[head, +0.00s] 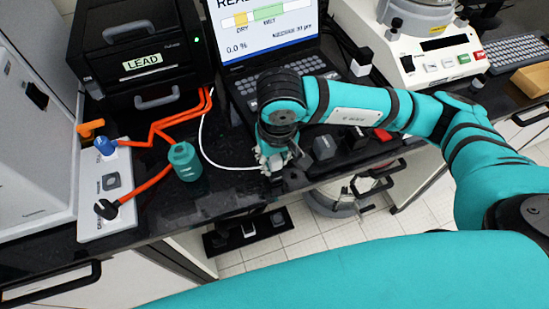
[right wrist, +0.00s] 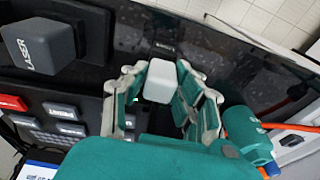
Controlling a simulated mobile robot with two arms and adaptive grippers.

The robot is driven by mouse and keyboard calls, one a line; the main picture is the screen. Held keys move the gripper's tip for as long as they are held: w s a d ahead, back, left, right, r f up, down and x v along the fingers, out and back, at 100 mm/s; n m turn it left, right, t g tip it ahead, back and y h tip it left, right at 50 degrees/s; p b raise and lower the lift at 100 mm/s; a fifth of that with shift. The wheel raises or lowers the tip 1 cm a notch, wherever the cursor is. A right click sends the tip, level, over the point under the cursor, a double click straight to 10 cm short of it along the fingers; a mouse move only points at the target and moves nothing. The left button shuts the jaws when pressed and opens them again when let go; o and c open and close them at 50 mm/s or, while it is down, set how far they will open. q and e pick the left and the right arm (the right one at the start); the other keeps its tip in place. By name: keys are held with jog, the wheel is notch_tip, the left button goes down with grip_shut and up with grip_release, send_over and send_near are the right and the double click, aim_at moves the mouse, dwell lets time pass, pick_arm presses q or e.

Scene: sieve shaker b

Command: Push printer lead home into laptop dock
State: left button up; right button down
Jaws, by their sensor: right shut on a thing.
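My right gripper (head: 272,165) is low at the front edge of the black bench, in front of the laptop (head: 270,50). In the right wrist view its fingers (right wrist: 162,95) are closed around a white plug block (right wrist: 160,80). A thin white lead (head: 215,150) runs from beside the printer (head: 145,45) along the bench to this gripper. Just beyond the plug, a small dark part with pale markings (right wrist: 165,45) shows on the black surface. I cannot tell whether it is the laptop dock, or whether the plug touches it. My left gripper is not in view.
Orange cables (head: 165,130) run from the printer past a teal cylinder (head: 184,160) to a pale socket panel (head: 108,190) on the left. A grey block marked LASER (right wrist: 38,45) stands near the gripper. A white machine (head: 430,50) stands at the back right.

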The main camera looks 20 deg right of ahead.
dwell(0.8)
jog(key=shift+b, duration=0.55)
jog(key=shift+f+b, duration=0.45)
jog(key=shift+b, duration=0.15)
jog(key=c, duration=1)
grip_release()
jog(key=shift+o, duration=0.2)
notch_tip(320, 180, up, 12)
jog(key=s, duration=0.1)
jog(key=shift+s, duration=0.25)
